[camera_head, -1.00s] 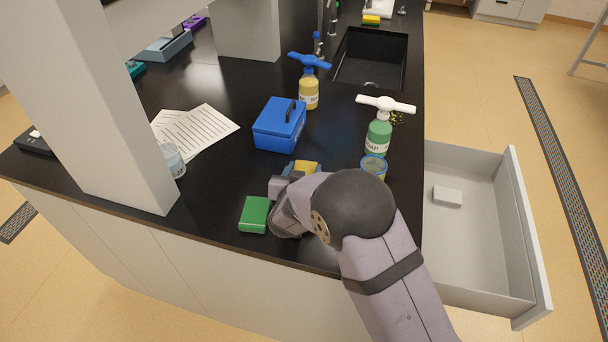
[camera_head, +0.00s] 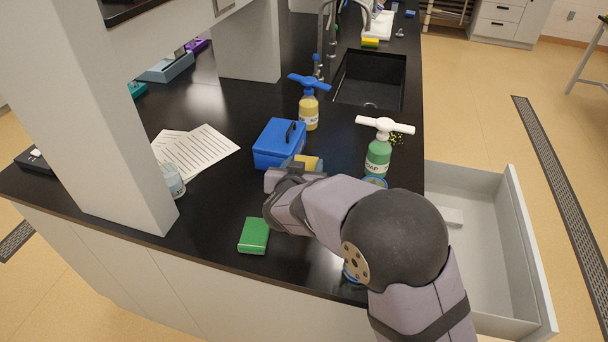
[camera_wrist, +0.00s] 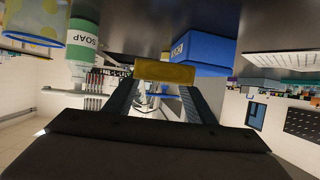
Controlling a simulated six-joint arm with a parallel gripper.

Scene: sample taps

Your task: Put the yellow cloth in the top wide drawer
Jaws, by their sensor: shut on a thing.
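The yellow cloth (camera_head: 309,163), a small folded block, is at the end of my gripper (camera_head: 292,172), in front of the blue box. In the wrist view, which appears upside down, the cloth (camera_wrist: 165,72) sits between the fingertips of my gripper (camera_wrist: 165,80), which is shut on it. The cloth appears held above the counter; the exact height is unclear. A wide light-grey drawer (camera_head: 520,250) stands pulled out at the counter's right side, with a white block (camera_head: 450,217) inside. My arm hides its near left part.
Around my gripper on the black counter (camera_head: 215,230) are a blue box (camera_head: 275,150), a green box (camera_head: 254,236), a yellow bottle (camera_head: 308,112), a green soap bottle (camera_head: 378,157) and a blue-rimmed cup (camera_head: 376,182), mostly hidden. A sink (camera_head: 370,80) lies behind.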

